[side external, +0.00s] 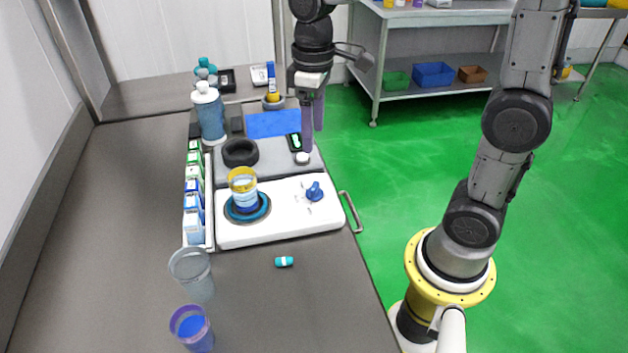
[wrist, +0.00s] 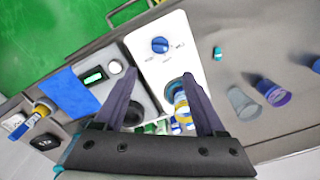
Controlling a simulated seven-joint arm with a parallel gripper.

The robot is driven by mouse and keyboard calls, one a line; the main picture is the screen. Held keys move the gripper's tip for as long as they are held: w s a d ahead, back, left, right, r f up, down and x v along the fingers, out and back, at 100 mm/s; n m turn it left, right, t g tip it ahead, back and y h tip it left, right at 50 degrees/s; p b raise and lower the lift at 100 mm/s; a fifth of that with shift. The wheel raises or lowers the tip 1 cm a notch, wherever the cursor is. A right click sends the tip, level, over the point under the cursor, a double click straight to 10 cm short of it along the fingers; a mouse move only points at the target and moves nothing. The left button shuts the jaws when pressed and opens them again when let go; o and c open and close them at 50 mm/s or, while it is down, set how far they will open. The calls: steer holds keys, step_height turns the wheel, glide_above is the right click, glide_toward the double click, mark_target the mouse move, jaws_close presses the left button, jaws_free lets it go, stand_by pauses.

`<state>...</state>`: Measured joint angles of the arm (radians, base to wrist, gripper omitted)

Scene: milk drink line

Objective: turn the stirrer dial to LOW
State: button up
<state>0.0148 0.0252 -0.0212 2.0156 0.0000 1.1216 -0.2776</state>
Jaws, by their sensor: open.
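The stirrer (side external: 285,226) is a white flat box on the steel table. Its blue dial (side external: 314,191) sits on the right part of its top and also shows in the wrist view (wrist: 160,45), with small marks around it that I cannot read surely. I cannot tell which mark the dial points at. A yellow-rimmed beaker (side external: 243,188) stands on the stirrer's round plate, left of the dial. My gripper (side external: 313,132) is open and empty, pointing down above the grey device behind the stirrer, apart from the dial. In the wrist view its fingers (wrist: 160,78) are spread below the dial.
Behind the stirrer, the grey device (side external: 270,158) carries a black ring and a small display. A row of cartons (side external: 194,195) stands left of the stirrer. A grey cup (side external: 194,272), a purple cup (side external: 193,328) and a small teal piece (side external: 284,261) are in front.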

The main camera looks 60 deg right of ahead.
mark_target(314, 186)
step_height(314, 186, down, 14)
steer(key=shift+r, duration=0.25)
stand_by(0.3)
jaws_close()
